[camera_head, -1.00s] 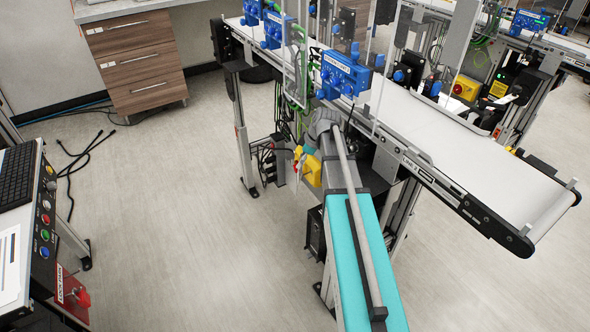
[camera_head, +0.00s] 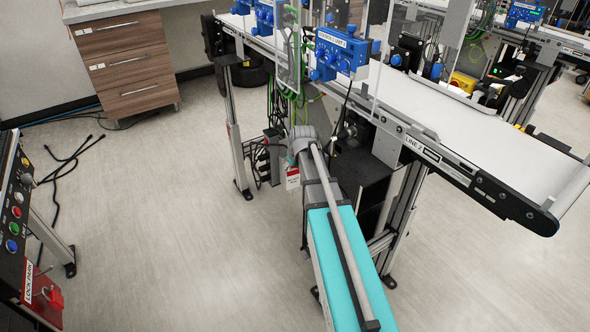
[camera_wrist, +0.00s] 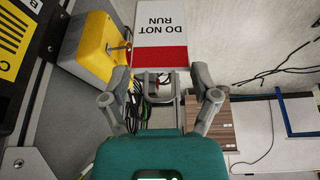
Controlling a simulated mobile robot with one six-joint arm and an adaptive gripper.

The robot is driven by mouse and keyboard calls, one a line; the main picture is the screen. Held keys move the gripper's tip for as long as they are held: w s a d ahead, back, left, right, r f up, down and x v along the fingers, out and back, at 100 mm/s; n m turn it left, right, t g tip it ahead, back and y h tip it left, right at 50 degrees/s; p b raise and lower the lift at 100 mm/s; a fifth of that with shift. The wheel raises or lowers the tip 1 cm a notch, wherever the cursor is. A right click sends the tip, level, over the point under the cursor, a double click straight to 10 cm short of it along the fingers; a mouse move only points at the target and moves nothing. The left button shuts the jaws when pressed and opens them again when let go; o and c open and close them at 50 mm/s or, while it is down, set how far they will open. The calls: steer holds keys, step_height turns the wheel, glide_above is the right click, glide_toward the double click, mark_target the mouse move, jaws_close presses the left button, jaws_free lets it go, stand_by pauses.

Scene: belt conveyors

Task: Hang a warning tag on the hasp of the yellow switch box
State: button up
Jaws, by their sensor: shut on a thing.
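My gripper (camera_wrist: 161,84) is shut on the warning tag (camera_wrist: 161,37), a white plate with a red band reading "DO NOT RUN". In the head view the tag (camera_head: 292,178) hangs beside my wrist; the box is hidden there.
The LINE conveyor (camera_head: 455,120) runs along the right, with its frame legs (camera_head: 405,210) near my arm. Blue control boxes (camera_head: 342,52) stand on its edge. A console with a LOCK PARK panel (camera_head: 42,290) is at left.

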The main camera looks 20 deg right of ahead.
mark_target(289, 186)
steer(key=w+f+m+h+b, duration=0.1)
steer(key=f+m+b, duration=0.2)
steer(key=w+f+m+g+h+b, duration=0.1)
steer(key=f+m+b, duration=0.2)
steer(key=f+m+h+b, duration=0.1)
steer(key=f+m+b, duration=0.2)
steer(key=f, duration=0.1)
steer(key=shift+w+a+g, duration=0.3)
steer(key=shift+w+a, duration=0.05)
steer(key=shift+w, duration=0.05)
steer(key=shift+w+f+m+h+b, duration=0.15)
steer(key=shift+f+m+h+b, duration=0.4)
steer(key=shift+m, duration=0.45)
steer(key=shift+a+g, duration=0.1)
steer(key=shift+g, duration=0.2)
